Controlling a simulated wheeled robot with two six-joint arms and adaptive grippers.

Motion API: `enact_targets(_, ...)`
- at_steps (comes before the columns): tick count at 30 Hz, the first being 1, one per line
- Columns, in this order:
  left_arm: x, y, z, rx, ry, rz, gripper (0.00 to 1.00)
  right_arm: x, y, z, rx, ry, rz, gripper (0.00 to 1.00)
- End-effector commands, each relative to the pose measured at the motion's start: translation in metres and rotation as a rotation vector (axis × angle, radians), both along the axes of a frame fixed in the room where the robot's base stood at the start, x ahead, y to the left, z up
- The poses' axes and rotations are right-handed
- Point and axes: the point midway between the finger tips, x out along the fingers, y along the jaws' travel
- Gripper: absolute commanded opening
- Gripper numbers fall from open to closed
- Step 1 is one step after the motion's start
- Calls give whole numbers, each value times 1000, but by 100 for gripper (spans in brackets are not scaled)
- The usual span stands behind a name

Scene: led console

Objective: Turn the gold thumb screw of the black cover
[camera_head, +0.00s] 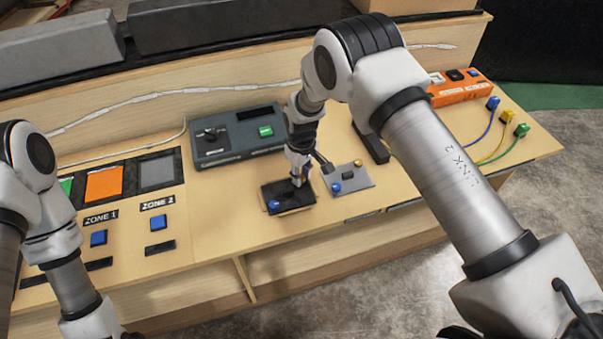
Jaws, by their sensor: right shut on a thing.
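The black cover (290,199) lies flat on the wooden console top, near its front edge at the middle of the view. A blue knob (274,205) stands on its left part. My right gripper (298,181) points down at the right, far part of the cover. It is shut on the gold thumb screw there, and its fingers hide the screw. My left arm shows at the left edge, but its gripper is out of view.
A grey plate (352,180) with a blue and a gold knob lies close right of the cover. Behind stands a dark control box (231,153) with a green button. ZONE panels are at left; an orange box (460,92) with colored cables is at right.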

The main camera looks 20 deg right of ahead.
Motion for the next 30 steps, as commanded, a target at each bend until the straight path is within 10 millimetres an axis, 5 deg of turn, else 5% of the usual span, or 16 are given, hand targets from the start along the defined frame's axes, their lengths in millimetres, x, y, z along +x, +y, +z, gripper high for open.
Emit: enact_targets(30,0,0,10,0,0,0,40,-4,0,-4,2,10,814,0)
